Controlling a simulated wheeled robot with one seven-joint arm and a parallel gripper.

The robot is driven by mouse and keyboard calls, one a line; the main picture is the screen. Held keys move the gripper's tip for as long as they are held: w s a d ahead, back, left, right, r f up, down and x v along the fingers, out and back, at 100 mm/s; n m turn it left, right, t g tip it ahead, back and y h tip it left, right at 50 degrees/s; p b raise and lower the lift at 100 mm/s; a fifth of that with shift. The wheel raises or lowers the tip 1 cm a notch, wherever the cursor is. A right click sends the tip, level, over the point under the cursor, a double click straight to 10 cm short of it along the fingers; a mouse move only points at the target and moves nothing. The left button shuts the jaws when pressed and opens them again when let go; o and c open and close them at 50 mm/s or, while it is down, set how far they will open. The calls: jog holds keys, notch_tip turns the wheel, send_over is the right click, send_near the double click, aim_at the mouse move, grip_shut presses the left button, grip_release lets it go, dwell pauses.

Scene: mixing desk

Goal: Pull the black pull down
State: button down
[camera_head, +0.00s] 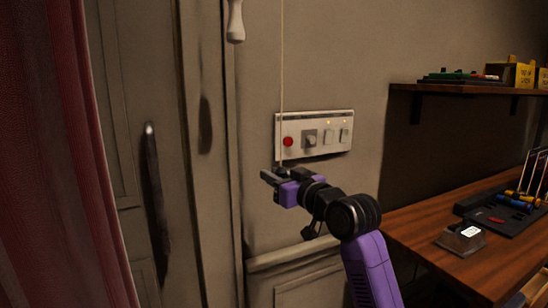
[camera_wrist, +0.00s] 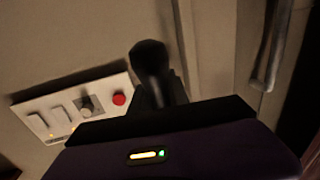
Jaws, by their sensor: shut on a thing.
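The black pull (camera_wrist: 150,57) shows in the wrist view as a dark rounded knob rising from between my fingers. In the head view a thin cord (camera_head: 281,85) runs straight down from the top of the picture to my gripper (camera_head: 273,176). There the pull is mostly hidden by the dark fingers. My gripper is shut on the black pull, just below and in front of the wall switch panel.
The light switch panel (camera_head: 314,135) with a red button (camera_head: 288,141) is on the wall close behind. A white pull (camera_head: 235,22) hangs at upper left beside a door. A wooden desk (camera_head: 470,260) and a shelf (camera_head: 460,88) stand at right. A red curtain (camera_head: 50,150) is at far left.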

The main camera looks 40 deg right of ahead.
notch_tip(320, 180, down, 9)
jog(key=b, duration=0.3)
jog(key=shift+f+b, duration=0.15)
jog(key=shift+b, duration=0.2)
jog(key=c, duration=1.3)
grip_release()
jog(key=shift+o, duration=0.2)
jog(key=shift+s, duration=0.1)
jog(key=s+a, duration=0.1)
jog(key=s, duration=0.6)
jog(key=shift+s, duration=0.25)
